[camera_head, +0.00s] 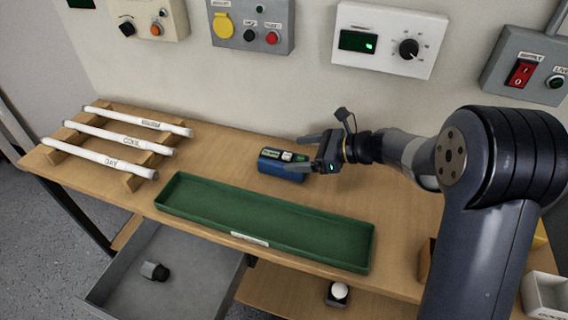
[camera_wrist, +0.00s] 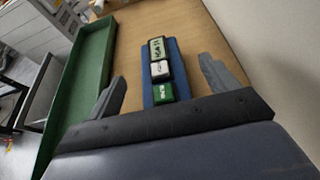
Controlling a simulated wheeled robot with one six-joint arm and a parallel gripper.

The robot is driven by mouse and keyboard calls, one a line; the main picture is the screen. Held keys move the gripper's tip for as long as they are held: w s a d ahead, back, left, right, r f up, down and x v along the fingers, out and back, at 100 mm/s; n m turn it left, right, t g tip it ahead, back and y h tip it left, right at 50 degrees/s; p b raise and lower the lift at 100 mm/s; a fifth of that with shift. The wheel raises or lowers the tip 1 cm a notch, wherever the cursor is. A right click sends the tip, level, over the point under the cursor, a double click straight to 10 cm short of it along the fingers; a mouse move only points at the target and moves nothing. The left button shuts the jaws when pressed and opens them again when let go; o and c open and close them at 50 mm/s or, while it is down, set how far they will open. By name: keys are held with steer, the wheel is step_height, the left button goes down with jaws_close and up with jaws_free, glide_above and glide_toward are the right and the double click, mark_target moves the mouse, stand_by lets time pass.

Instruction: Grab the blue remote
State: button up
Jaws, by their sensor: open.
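The blue remote (camera_head: 282,172) lies on the wooden bench, behind the green tray. It is a blue block with green and white labelled parts on its top. In the wrist view the blue remote (camera_wrist: 173,50) lies lengthwise between my two fingers, with a gap on each side. My gripper (camera_head: 302,152) is open and comes in from the right. One finger is on the wall side of the remote and the other, near its front side, overlaps it in the head view. In the wrist view my gripper (camera_wrist: 160,86) holds nothing.
A long green tray (camera_head: 262,220) lies in front of the remote. Several white labelled rods (camera_head: 118,137) rest on wooden racks at left. An open grey drawer (camera_head: 195,262) below the bench holds a small dark object (camera_head: 154,271). Control boxes (camera_head: 390,42) hang on the wall behind.

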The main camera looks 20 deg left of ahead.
mark_target(286, 155)
steer(key=x, duration=0.5)
steer(key=shift+s+f, duration=0.1)
steer(key=shift+f, duration=0.1)
steer(key=shift+c, duration=0.3)
steer(key=c, duration=1.1)
